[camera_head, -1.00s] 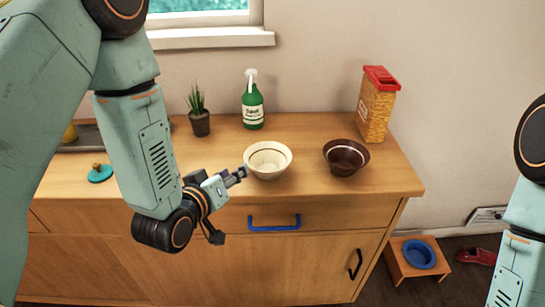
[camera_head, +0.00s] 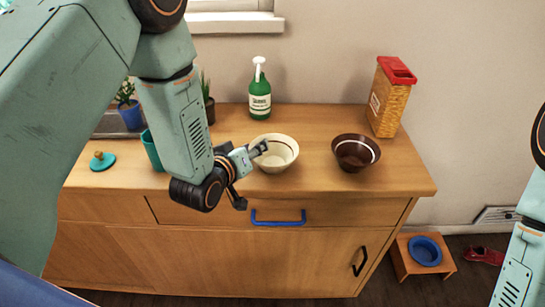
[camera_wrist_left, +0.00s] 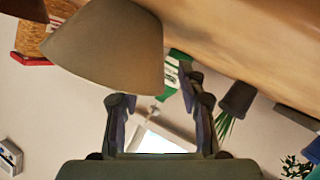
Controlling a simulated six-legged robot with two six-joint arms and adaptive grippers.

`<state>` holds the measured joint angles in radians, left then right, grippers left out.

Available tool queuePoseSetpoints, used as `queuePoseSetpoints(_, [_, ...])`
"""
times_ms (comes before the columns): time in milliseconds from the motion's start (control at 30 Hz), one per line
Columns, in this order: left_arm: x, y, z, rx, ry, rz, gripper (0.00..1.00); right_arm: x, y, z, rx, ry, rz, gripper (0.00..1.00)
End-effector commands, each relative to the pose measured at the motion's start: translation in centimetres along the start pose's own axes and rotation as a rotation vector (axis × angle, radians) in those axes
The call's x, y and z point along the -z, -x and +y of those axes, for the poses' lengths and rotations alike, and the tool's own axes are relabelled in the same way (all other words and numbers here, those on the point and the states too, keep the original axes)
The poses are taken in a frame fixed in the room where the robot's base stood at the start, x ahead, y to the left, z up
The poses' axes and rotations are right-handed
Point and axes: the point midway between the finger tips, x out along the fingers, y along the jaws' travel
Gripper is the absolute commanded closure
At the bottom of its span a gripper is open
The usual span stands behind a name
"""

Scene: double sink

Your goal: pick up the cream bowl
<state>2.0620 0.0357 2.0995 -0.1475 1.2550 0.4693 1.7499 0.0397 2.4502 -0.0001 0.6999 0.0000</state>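The cream bowl (camera_head: 281,153) stands upright on the wooden counter, left of a dark brown bowl (camera_head: 356,153). My left gripper (camera_head: 251,175) is at its near left side, with its fingers spread apart. One finger overlaps the bowl's left rim in the head view; the other is lower, in front of the counter's edge. In the left wrist view the cream bowl (camera_wrist_left: 108,45) appears upside down beside the left finger of the open gripper (camera_wrist_left: 158,98). Nothing is between the fingers. I cannot tell whether a finger touches the bowl. My right gripper is out of view.
A green spray bottle (camera_head: 260,97) stands behind the bowl. A wicker box with a red lid (camera_head: 390,98) is at the back right. A teal cup (camera_head: 151,150), a teal lid (camera_head: 102,161) and potted plants are at the left. A blue drawer handle (camera_head: 278,218) is below.

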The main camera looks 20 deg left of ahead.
Motion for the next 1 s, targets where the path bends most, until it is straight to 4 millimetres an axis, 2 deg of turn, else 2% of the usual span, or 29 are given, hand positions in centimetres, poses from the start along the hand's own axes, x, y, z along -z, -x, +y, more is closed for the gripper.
queuePoseSetpoints(100, [0.01,-0.91,0.11,-0.001,0.0,0.001,0.6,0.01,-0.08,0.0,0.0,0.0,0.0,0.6])
queuePoseSetpoints(333, [0.07,-1.18,0.14,-0.001,0.0,0.0,0.6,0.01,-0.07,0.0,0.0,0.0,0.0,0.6])
queuePoseSetpoints(800, [0.1,-1.2,0.12,-0.001,0.0,0.0,0.99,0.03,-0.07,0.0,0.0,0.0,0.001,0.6])
queuePoseSetpoints(1000, [0.11,-1.2,0.12,-0.001,0.0,0.0,1.0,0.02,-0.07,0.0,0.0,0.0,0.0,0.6])
